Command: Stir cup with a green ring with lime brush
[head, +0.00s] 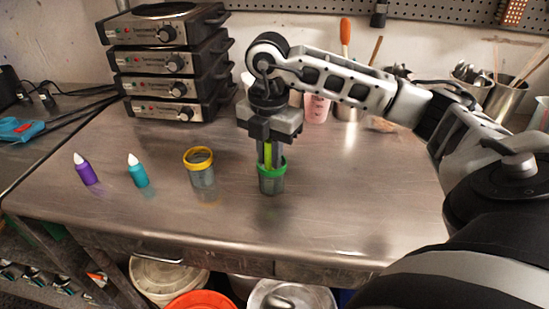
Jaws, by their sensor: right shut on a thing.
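My right gripper (268,158) points straight down over the cup and is shut on the lime brush. Its fingers reach close to the green ring; I cannot tell whether they touch it. The brush's tip is hidden in the cup. My left gripper is not in view.
A cup with a yellow ring (201,169) stands to the left. A teal bottle (138,171) and a purple bottle (86,170) stand farther left. Stacked hot plates (165,62) are at the back left. A pink-marked beaker (316,107) stands behind my arm. The table's right front is clear.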

